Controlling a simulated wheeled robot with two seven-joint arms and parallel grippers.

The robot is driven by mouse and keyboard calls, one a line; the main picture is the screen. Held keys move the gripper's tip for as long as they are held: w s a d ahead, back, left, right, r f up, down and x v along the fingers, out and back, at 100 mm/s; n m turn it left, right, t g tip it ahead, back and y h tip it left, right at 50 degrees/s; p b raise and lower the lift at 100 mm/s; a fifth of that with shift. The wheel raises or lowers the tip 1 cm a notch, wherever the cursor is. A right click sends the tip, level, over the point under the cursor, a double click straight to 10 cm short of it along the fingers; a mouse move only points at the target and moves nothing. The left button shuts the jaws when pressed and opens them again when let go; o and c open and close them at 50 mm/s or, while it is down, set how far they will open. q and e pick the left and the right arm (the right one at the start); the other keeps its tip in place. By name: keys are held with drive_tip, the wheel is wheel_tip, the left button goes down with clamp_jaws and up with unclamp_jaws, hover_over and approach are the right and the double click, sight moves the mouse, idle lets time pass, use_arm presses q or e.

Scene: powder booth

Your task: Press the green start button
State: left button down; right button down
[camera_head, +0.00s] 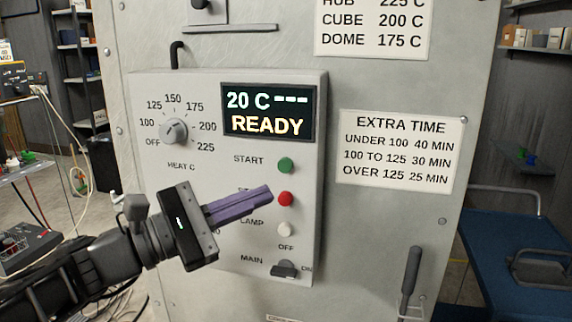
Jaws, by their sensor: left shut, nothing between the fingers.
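The green start button (286,165) is on the grey control panel (200,88), right of the START label. The panel's display (267,111) reads "20 C ---" and "READY". My left gripper (268,193) comes in from the left with its purple fingers shut and empty. Its tips appear just left of the red button (286,199), below and left of the green one. I cannot tell whether the tips touch the panel. The gripper partly hides the label beside the red button and part of the lower panel. My right gripper is not in view.
A heat dial (174,131) points near the top, between OFF and 225. A white lamp button (285,230) and a main switch (284,269) are below. A door handle (411,272) stands out at lower right. A blue table (510,240) is at right.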

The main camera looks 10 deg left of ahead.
sight(285, 165)
use_arm(q)
drive_tip(key=shift+s+d, duration=0.1)
drive_tip(key=shift+s, duration=0.15)
drive_tip(key=shift+w+d+p, duration=0.15)
drive_tip(key=shift+w+p, duration=0.25)
drive_tip(key=shift+w, duration=1.8)
drive_tip(key=shift+w+d+p, duration=0.1)
drive_tip(key=shift+w+p, duration=0.25)
drive_tip(key=shift+w, duration=1.85)
drive_tip(key=shift+w, duration=0.1)
drive_tip(key=shift+w, duration=0.3)
